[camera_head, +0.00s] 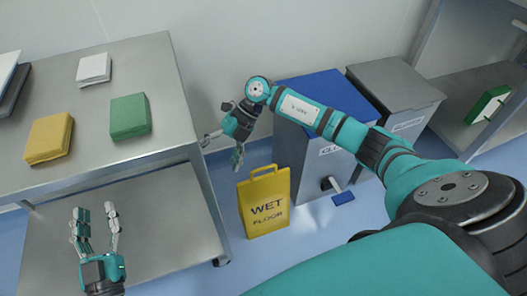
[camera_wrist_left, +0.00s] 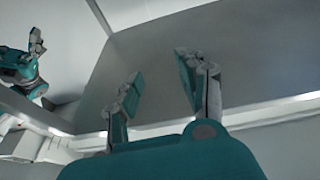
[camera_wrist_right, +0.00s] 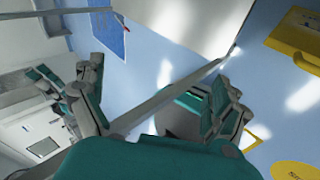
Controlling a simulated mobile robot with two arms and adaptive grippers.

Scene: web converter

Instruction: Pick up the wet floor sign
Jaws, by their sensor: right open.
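The yellow wet floor sign (camera_head: 265,205) stands upright on the blue floor beside the metal table, its handle at the top and its lettering facing me. My right gripper (camera_head: 222,151) is open and empty, above and a little left of the sign's handle, near the table's right edge. In the right wrist view its fingers (camera_wrist_right: 160,108) are spread, with yellow pieces at the right edge; I cannot tell which is the sign. My left gripper (camera_head: 97,212) is open and empty in front of the table's lower shelf. Its spread fingers also show in the left wrist view (camera_wrist_left: 160,75).
The metal table (camera_head: 150,70) holds a yellow pack (camera_head: 49,138), a green pack (camera_head: 130,116) and a white pack (camera_head: 94,69). A grey bin with a blue lid (camera_head: 325,88) and a grey-lidded bin (camera_head: 395,82) stand right of the sign. A shelf (camera_head: 475,85) is at far right.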

